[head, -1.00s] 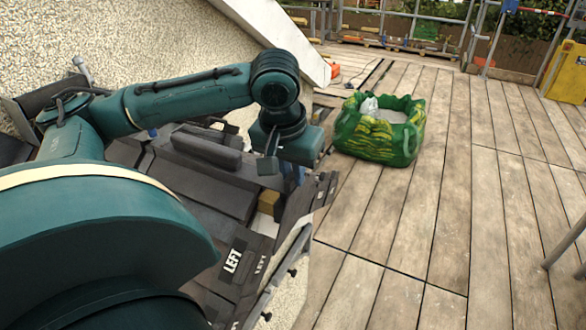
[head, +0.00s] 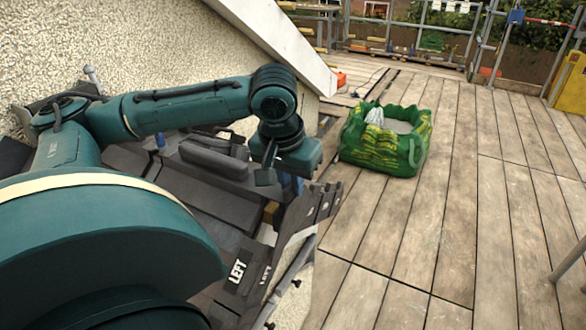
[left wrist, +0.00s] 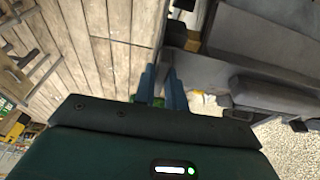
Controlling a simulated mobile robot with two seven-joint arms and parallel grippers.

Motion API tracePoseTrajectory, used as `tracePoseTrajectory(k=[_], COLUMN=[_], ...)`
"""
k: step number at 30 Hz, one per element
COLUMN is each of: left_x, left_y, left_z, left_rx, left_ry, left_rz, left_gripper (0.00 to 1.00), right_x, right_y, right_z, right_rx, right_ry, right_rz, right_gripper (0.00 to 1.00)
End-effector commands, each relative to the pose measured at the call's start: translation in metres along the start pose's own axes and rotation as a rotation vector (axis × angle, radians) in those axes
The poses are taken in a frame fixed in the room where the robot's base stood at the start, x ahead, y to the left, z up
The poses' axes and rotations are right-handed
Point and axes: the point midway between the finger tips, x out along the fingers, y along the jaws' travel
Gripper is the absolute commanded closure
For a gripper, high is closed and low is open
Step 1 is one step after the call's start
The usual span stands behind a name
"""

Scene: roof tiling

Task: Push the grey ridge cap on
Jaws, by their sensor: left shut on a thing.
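My left gripper (head: 290,188) points down at the right end of a dark grey tiled roof mock-up (head: 205,200). In the left wrist view its two blue fingers (left wrist: 160,88) are close together. They are shut at the edge of a dark grey piece (head: 318,203), whose gripped part is mostly hidden. I cannot tell whether this piece is the ridge cap. A rounded grey cap-like piece (head: 213,156) lies along the top of the roof, left of the gripper; it also shows in the left wrist view (left wrist: 268,92). My right gripper is not in view.
A dark board marked LEFT (head: 238,270) lies on the near slope. A rough pale wall with a white sloping edge (head: 285,45) rises behind the mock-up. A green bag (head: 385,155) stands on the plank deck (head: 440,230). The deck to the right is largely clear.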

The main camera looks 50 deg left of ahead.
Motion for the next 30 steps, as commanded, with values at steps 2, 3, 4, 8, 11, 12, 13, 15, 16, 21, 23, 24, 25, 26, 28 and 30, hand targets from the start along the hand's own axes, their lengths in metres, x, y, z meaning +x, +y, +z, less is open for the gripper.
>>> tracePoseTrajectory(k=[2, 3, 4, 8, 11, 12, 13, 15, 16, 21, 23, 24, 25, 26, 28, 30], left_x=[-0.0017, -0.0015, -0.0014, -0.0006, -0.0005, -0.0005, -0.0005, -0.0005, -0.0005, -0.0007, -0.0007, -0.0007, -0.0008, -0.0008, -0.0008, -0.0006], left_y=[-0.0026, -0.0036, -0.0042, -0.0052, -0.0050, -0.0050, -0.0050, -0.0049, -0.0049, -0.0054, -0.0059, -0.0062, -0.0064, -0.0067, -0.0073, -0.0073], left_z=[-0.0007, -0.0006, -0.0005, -0.0004, -0.0005, -0.0005, -0.0005, -0.0005, -0.0005, -0.0005, -0.0005, -0.0005, -0.0006, -0.0006, -0.0006, -0.0006], left_rx=[-0.001, -0.001, -0.001, -0.001, -0.001, -0.001, -0.001, -0.001, 0.000, -0.001, -0.001, -0.001, -0.001, -0.001, -0.001, -0.001], left_ry=[0.001, 0.001, 0.001, 0.001, 0.002, 0.002, 0.002, 0.002, 0.002, 0.002, 0.002, 0.002, 0.002, 0.002, 0.002, 0.002], left_rz=[0.000, 0.000, -0.001, 0.000, 0.000, 0.000, 0.000, 0.001, 0.001, 0.001, 0.000, 0.001, 0.001, 0.001, 0.001, 0.001], left_gripper=[1.00, 1.00, 1.00, 1.00, 1.00, 1.00, 1.00, 1.00, 1.00, 1.00, 1.00, 1.00, 1.00, 1.00, 1.00, 1.00], right_x=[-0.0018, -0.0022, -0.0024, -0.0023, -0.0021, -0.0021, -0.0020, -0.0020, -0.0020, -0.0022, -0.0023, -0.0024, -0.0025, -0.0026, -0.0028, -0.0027], right_y=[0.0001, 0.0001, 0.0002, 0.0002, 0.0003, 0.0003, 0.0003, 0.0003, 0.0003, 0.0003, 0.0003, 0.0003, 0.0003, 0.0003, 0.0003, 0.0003], right_z=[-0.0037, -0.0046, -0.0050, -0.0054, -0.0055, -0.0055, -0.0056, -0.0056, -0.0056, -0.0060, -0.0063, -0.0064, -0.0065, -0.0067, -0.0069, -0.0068], right_rx=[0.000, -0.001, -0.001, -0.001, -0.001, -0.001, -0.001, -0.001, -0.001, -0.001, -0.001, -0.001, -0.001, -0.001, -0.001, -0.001], right_ry=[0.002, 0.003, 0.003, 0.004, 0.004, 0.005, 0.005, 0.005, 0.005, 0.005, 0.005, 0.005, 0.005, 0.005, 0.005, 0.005], right_rz=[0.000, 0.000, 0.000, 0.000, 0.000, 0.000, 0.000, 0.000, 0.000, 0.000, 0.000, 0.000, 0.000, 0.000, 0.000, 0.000], right_gripper=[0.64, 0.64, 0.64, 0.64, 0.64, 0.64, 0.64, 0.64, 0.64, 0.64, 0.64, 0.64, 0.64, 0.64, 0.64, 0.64])
